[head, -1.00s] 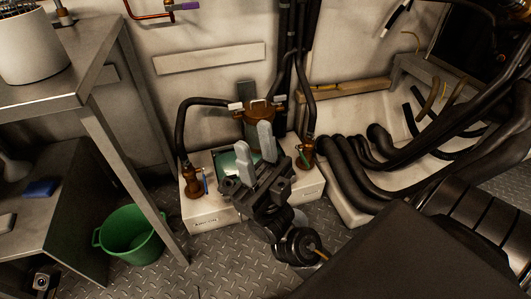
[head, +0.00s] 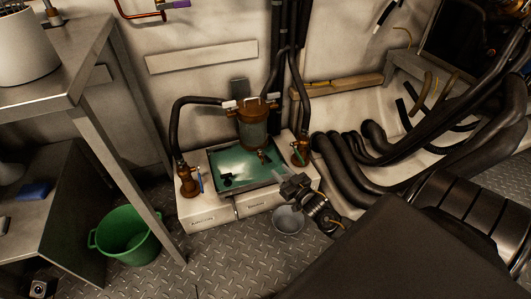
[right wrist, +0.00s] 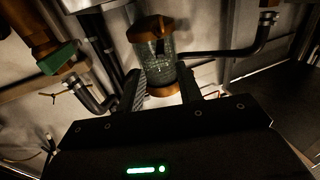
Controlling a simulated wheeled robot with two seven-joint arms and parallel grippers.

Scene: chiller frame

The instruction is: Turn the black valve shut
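A glass canister with copper caps (head: 254,128) stands against the wall above a green-bottomed tray (head: 215,161). A small dark fitting (head: 263,157) hangs under the canister, and a small black piece (head: 227,180) shows in the tray; I cannot tell which is the black valve. Brass fittings stand on both sides, the left (head: 187,180) with a blue handle, the right (head: 300,152) with a green one. My right gripper (head: 263,173) is at the tray's front right, pointing left. In the right wrist view its fingers (right wrist: 162,88) are apart and empty, with the canister (right wrist: 156,60) beyond. My left gripper is out of view.
A green bucket (head: 127,236) stands at the left beside a metal table (head: 125,150). Thick black hoses (head: 345,165) run to the right of the tray.

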